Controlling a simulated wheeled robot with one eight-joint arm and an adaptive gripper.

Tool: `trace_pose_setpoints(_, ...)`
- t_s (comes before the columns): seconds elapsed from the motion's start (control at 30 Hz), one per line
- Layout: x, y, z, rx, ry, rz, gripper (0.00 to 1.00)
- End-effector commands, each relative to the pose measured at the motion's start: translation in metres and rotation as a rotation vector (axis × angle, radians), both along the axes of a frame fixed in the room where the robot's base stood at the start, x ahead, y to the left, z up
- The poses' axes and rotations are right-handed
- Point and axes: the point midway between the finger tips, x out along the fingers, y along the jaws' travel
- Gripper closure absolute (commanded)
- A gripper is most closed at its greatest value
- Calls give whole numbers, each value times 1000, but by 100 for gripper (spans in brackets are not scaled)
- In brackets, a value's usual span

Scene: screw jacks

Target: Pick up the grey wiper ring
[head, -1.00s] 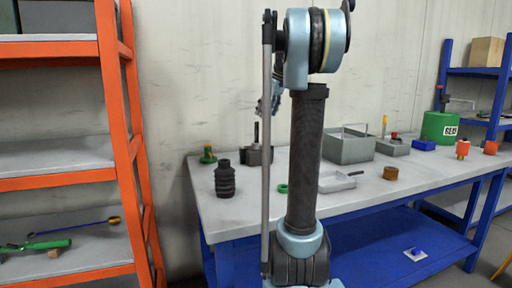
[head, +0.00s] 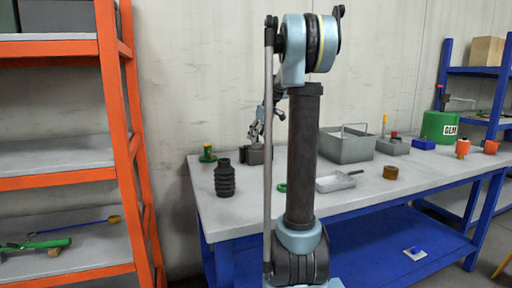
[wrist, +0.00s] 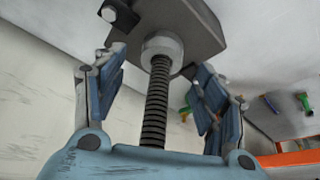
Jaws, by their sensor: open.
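A light grey ring (wrist: 162,46), which looks like the wiper ring, sits around the threaded screw (wrist: 157,105) of a screw jack, against its dark housing (wrist: 190,22). In the head view the jack's dark base (head: 256,155) stands at the back left of the table. My gripper (wrist: 158,88) is open, with one finger on each side of the screw and the ring just beyond the fingertips. Neither finger visibly touches the ring. In the head view my gripper (head: 257,128) is over the jack, partly behind my arm, and the ring cannot be made out there.
A black bellows (head: 224,179) and a green flanged part (head: 208,154) stand left of the jack. A green ring (head: 281,188), a grey tray (head: 330,184), a brown cylinder (head: 390,172) and a grey bin (head: 345,149) lie to the right. An orange shelf (head: 125,130) stands at left.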

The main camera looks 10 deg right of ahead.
Motion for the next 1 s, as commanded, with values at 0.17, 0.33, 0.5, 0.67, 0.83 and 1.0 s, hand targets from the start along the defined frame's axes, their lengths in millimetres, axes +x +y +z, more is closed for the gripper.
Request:
trace_pose_setpoints(0.17,6,5,-19,0,0,1,35)
trace_pose_setpoints(0.33,8,7,-24,0,0,0,35)
trace_pose_setpoints(0.5,7,7,-24,0,0,0,40)
trace_pose_setpoints(0.67,7,7,-24,0,0,1,75)
trace_pose_setpoints(0.83,8,7,-23,0,0,1,75)
trace_pose_setpoints(1.0,8,8,-23,-1,-1,2,75)
